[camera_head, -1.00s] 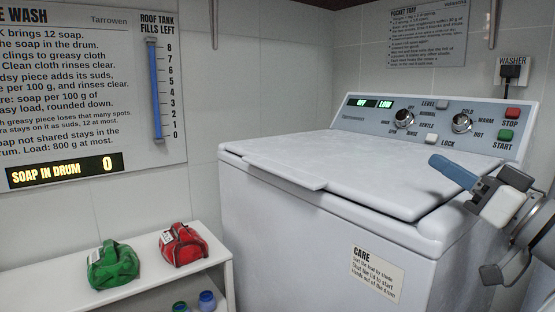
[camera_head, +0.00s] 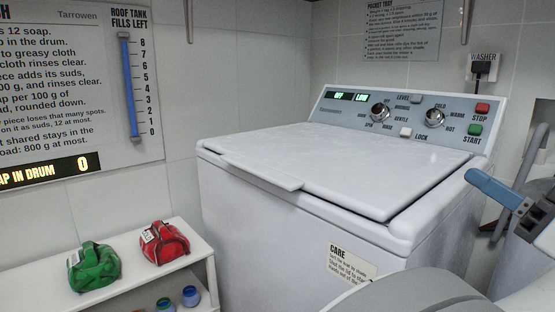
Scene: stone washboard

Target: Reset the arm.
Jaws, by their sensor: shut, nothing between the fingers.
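My gripper (camera_head: 474,177) is at the right edge of the head view, with its blue fingers pointing left and slightly up. The fingers are shut and hold nothing. A large grey and white part of my arm fills the lower right corner and hides the lower right of the washer front.
The white washer (camera_head: 250,222) has its lid (camera_head: 330,165) down. Its panel (camera_head: 345,113) reads OFF and LOW. A white shelf (camera_head: 120,287) at lower left bears a green bag (camera_head: 94,268) and a red bag (camera_head: 164,243). Small jars (camera_head: 191,296) sit below. A grey cylindrical body (camera_head: 525,255) stands at right.

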